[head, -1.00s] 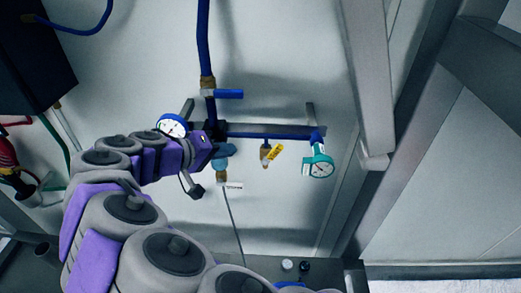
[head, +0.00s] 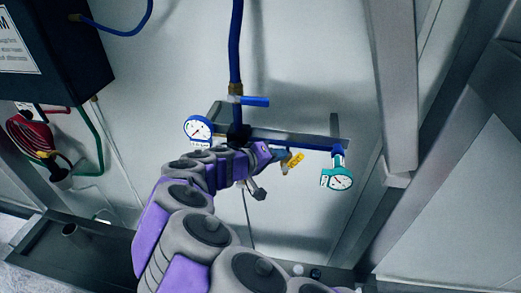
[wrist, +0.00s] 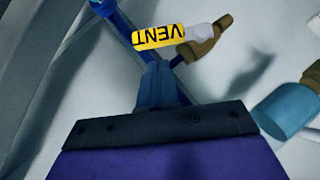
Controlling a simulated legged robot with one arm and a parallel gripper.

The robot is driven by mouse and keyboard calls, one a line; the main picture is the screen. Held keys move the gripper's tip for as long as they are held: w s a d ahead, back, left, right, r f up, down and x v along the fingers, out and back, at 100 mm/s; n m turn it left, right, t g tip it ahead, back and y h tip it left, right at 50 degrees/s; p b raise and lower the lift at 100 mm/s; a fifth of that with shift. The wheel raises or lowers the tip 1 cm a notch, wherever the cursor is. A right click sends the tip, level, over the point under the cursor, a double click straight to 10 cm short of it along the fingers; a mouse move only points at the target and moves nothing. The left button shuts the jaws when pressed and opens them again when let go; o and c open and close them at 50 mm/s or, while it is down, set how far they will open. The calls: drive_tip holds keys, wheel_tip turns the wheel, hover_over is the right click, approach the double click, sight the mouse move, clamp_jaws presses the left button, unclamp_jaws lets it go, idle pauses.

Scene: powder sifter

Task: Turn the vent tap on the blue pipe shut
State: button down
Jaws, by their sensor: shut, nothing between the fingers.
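The vent tap shows a yellow piece marked VENT (head: 296,160), hanging below the horizontal blue pipe (head: 310,143) in the head view. In the wrist view the yellow VENT piece (wrist: 158,37) lies just beyond my fingertips, beside a brass fitting (wrist: 200,47) with a whitish part. My gripper (head: 280,157) is at the left side of the tap in the head view. In the wrist view my gripper (wrist: 160,72) has its fingers shut and empty. I cannot tell whether they touch the tap. My arm hides part of the pipe.
A blue-rimmed gauge (head: 198,129) is at the pipe's left and a teal gauge (head: 337,178) at its right. A blue lever (head: 254,101) is above. A light-blue cylinder (wrist: 287,108) is close on the right in the wrist view. A dark box (head: 50,65) is at left.

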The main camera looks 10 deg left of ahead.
sight(296, 161)
drive_tip(key=shift+s+d+f, duration=0.1)
drive_tip(key=shift+d+f, duration=0.1)
drive_tip(key=shift+d, duration=0.35)
drive_tip(key=shift+d+f, duration=0.2)
drive_tip(key=shift+d, duration=0.35)
drive_tip(key=shift+d+f+m+y+b, duration=0.15)
drive_tip(key=shift+d+m+y+b, duration=0.2)
drive_tip(key=shift+b, duration=0.5)
drive_tip(key=y+b, duration=0.1)
drive_tip(key=b, duration=0.1)
drive_tip(key=d+m+y+b, duration=0.1)
drive_tip(key=b, duration=0.1)
drive_tip(key=shift+d+f+m+g, duration=0.2)
drive_tip(key=shift+f+m+g, duration=0.05)
drive_tip(key=shift+g, duration=0.05)
drive_tip(key=shift+s+d+f+m+y+b, duration=0.1)
drive_tip(key=shift+d+f+m+y+b, duration=0.3)
drive_tip(key=shift+d+y+b, duration=0.7)
drive_tip(key=shift+d+f+m+y+b, duration=0.3)
drive_tip(key=shift+d+f+y+b, duration=0.15)
drive_tip(key=shift+b, duration=1.1)
drive_tip(key=shift+d, duration=0.15)
